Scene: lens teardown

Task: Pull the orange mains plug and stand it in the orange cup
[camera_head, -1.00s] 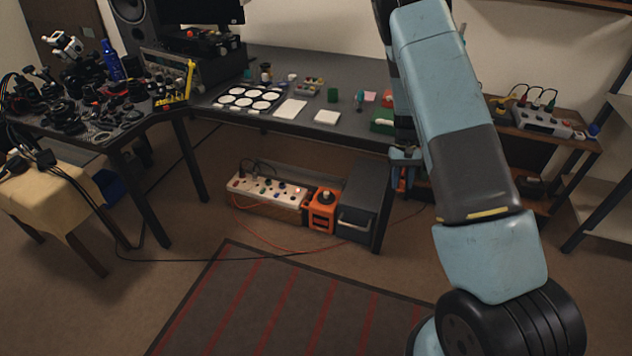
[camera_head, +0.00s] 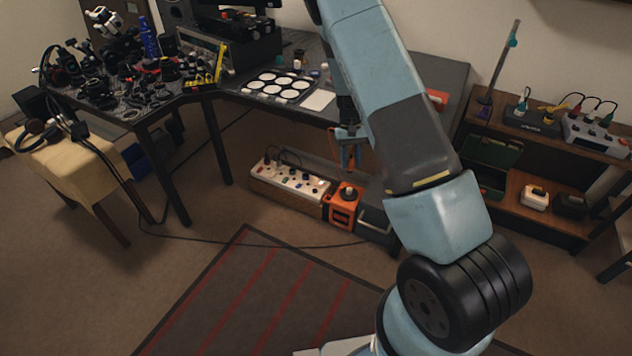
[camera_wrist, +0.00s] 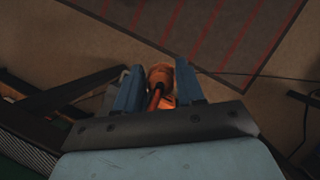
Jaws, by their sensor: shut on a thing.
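My gripper (camera_head: 350,152) is shut on the orange mains plug, in front of the dark workbench's front edge. In the wrist view, the orange plug (camera_wrist: 160,76) sits between the two blue fingers (camera_wrist: 158,90), with a reddish-orange cable running back from it. The plug is clear of the power strip (camera_head: 290,181), which stands low under the bench. An orange box-like unit (camera_head: 343,212) with a dark round top and pale knob stands at the strip's right end. I cannot make out a clear orange cup; my arm hides part of the bench and shelf.
A wooden shelf unit (camera_head: 528,187) stands on the right, with a white holder (camera_head: 536,198) and a black one (camera_head: 570,206) on its lower board. An open green box (camera_head: 490,165) is beside them. A striped rug (camera_head: 262,300) covers clear floor in front.

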